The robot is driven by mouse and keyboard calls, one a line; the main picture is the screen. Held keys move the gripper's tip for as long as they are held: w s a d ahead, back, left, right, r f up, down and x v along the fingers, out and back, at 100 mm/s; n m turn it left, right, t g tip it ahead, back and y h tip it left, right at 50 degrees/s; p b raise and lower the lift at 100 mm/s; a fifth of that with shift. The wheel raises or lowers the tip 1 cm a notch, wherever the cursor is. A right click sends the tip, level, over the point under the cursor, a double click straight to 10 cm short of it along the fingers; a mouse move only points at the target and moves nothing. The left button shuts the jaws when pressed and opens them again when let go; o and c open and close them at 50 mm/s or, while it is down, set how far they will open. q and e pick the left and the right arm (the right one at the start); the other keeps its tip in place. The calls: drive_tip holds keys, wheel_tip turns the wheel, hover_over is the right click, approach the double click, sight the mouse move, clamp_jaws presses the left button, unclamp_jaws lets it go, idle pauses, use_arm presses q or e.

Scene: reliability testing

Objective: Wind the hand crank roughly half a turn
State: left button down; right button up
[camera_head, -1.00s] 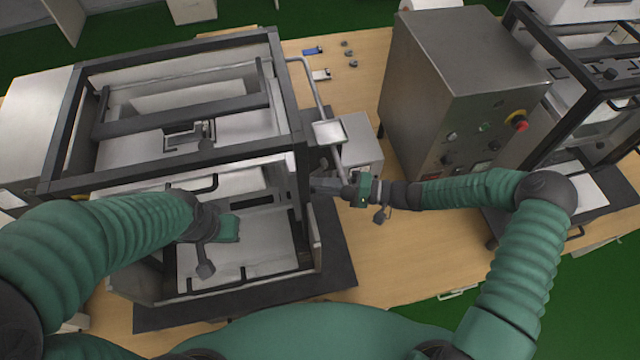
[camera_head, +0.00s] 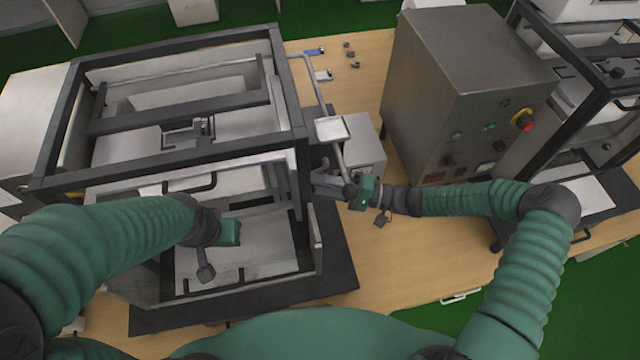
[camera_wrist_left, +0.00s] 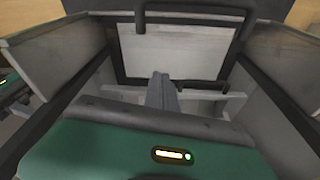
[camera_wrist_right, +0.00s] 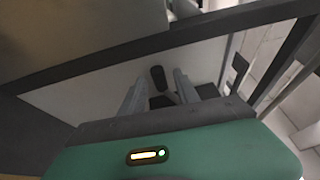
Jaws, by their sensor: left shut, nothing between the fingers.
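The hand crank shows as a dark, rounded handle (camera_wrist_right: 158,78) in the right wrist view, in front of a pale panel under a dark frame bar. My right gripper (camera_wrist_right: 160,92) is open, with one finger on each side of the handle. I cannot tell whether the fingers touch it. In the head view my right gripper (camera_head: 318,184) is at the right side of the framed machine (camera_head: 298,100), and the crank is hard to make out there. My left gripper (camera_wrist_left: 162,88) is shut and empty, inside the machine's open front bay.
A grey control box (camera_head: 465,85) with a red button stands at the right, and another framed machine (camera_head: 590,100) is beyond it. A small tray on a bent arm (camera_head: 332,129) is just behind my right gripper. Small parts (camera_head: 322,75) lie at the back of the wooden table (camera_head: 400,265).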

drive_tip(key=b+v, duration=0.5)
drive_tip(key=v, duration=1.2)
drive_tip(key=shift+f, duration=0.15)
